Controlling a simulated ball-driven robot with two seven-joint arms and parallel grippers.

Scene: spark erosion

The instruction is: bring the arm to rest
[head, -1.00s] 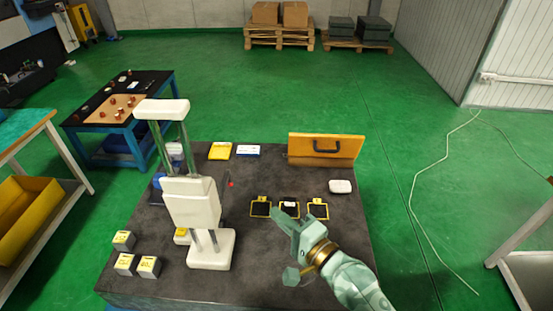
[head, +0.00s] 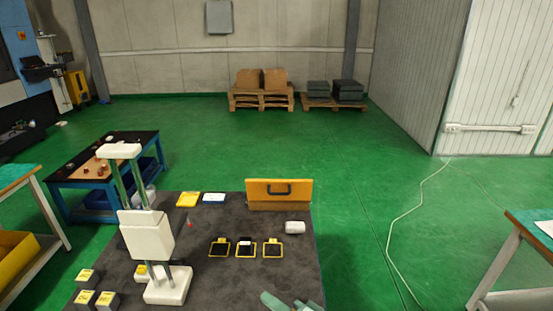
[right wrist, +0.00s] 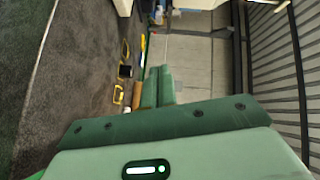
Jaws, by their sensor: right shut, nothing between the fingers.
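My right gripper (head: 290,302) shows at the bottom edge of the head view, at the near right of the dark-topped table (head: 205,285). Most of it is cut off by the frame. In the right wrist view its two green fingers (right wrist: 158,88) lie close together, shut with nothing between them. The three yellow-edged black pads (head: 245,248) lie on the table beyond it, apart from it. My left gripper is not in view.
A white upright device (head: 147,235) stands on the table's left side, near several small yellow-topped blocks (head: 85,298). An orange panel with a handle (head: 279,193) stands at the back edge, near a white rounded object (head: 295,228). The green floor to the right is mostly clear.

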